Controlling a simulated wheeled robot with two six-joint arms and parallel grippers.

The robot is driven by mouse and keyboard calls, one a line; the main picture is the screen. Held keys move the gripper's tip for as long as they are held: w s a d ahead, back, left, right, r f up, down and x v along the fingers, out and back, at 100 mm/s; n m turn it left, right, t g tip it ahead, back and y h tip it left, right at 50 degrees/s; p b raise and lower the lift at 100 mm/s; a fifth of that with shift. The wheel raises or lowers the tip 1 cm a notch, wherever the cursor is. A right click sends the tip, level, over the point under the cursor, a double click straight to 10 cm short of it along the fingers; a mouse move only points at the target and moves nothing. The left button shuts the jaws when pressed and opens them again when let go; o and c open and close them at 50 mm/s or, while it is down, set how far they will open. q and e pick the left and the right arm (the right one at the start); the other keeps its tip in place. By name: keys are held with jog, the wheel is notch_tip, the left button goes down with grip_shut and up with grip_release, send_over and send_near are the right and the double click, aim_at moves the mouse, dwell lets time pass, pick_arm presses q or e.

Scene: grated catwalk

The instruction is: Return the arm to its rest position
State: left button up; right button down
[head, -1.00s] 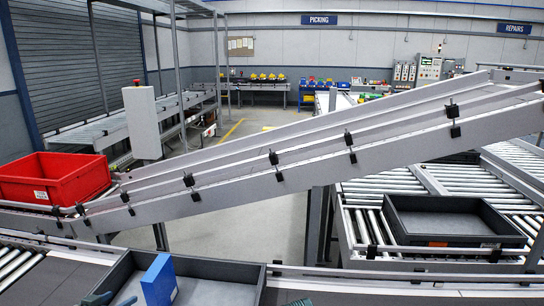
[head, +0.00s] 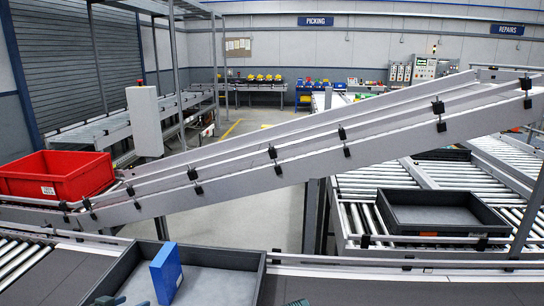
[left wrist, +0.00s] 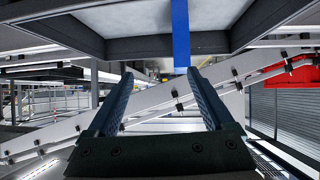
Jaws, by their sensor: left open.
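My left gripper (head: 122,301) only just shows at the bottom edge of the head view, in front of the near grey tray. In the left wrist view the left gripper (left wrist: 160,100) is open, its two dark fingers wide apart with nothing between them. A blue box (head: 165,273) stands upright, slightly tilted, in the grey tray (head: 215,254); the left fingers are apart from it. The box also shows in the left wrist view (left wrist: 181,35), beyond the fingertips. A small dark tip at the bottom middle of the head view may be my right gripper (head: 298,302); its jaws are hidden.
A red bin (head: 57,175) sits at the low left end of a sloping conveyor (head: 300,160). A dark empty tray (head: 440,213) rests on rollers at the right. A near rail (head: 400,264) runs behind the grey tray. The belt right of the tray looks clear.

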pick_arm(q)
jog(key=s+d+f+m+g+h, duration=0.1)
jog(key=d+f+g, duration=0.3)
jog(key=d, duration=0.7)
jog(key=s+d+f+m+g+h, duration=0.1)
jog(key=d+f+g, duration=0.2)
jog(key=d, duration=0.8)
jog(key=s+d+f+g+y, duration=0.3)
jog(key=s+d, duration=0.6)
jog(key=d, duration=0.3)
jog(key=shift+d+g+y, duration=0.3)
jog(key=shift+g+y, duration=0.5)
jog(key=shift+y, duration=0.4)
